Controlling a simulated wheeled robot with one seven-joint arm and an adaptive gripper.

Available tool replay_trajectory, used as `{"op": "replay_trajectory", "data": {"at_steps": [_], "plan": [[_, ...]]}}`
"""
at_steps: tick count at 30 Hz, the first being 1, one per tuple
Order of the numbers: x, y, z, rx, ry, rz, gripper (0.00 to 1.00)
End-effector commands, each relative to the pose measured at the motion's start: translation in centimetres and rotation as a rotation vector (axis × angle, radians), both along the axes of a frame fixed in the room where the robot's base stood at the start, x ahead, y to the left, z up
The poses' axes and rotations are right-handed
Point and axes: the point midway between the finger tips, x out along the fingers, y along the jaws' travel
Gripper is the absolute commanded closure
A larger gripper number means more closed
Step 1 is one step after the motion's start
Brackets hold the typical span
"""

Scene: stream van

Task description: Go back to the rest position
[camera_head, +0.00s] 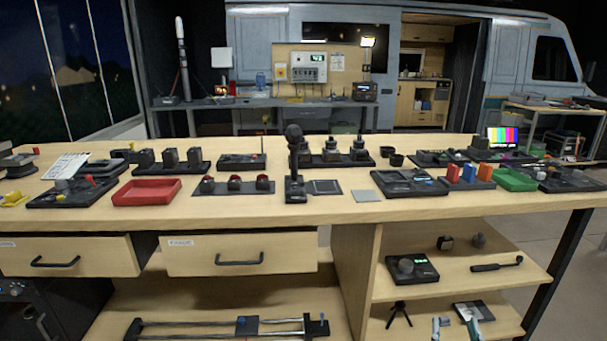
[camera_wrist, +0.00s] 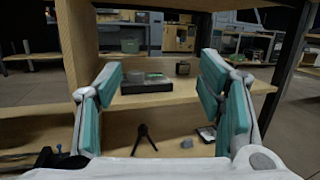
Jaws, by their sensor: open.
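My gripper (camera_wrist: 163,78) is open in the wrist view. Its two fingers with teal pads stand wide apart, with nothing between them. It faces the open shelves under the right side of the workbench. In the head view my gripper (camera_head: 456,327) shows only as fingertips at the bottom edge, in front of the lower shelf. A black device with a knob (camera_head: 412,268) rests on the upper shelf; it also shows beyond the fingers in the wrist view (camera_wrist: 146,86). The rest of my arm is hidden.
The wooden bench top (camera_head: 330,208) carries several devices, a red tray (camera_head: 147,192) and a green tray (camera_head: 515,180). A small black tripod (camera_head: 399,313) stands on the lower shelf. A table leg (camera_head: 562,270) bounds the shelves on the right. Floor is open beyond it.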

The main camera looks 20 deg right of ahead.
Motion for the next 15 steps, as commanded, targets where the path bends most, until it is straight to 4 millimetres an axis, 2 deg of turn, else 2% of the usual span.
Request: {"op": "replay_trajectory", "data": {"at_steps": [5,7,12,15], "plan": [[3.4,2.7,5.5,-0.105,-0.061,0.224,0.38],[4.8,4.7,8.3,-0.157,-0.090,0.349,0.38],[7.2,11.0,14.6,-0.284,-0.142,0.672,0.38],[7.6,15.2,17.7,-0.359,-0.159,0.861,0.38]]}}
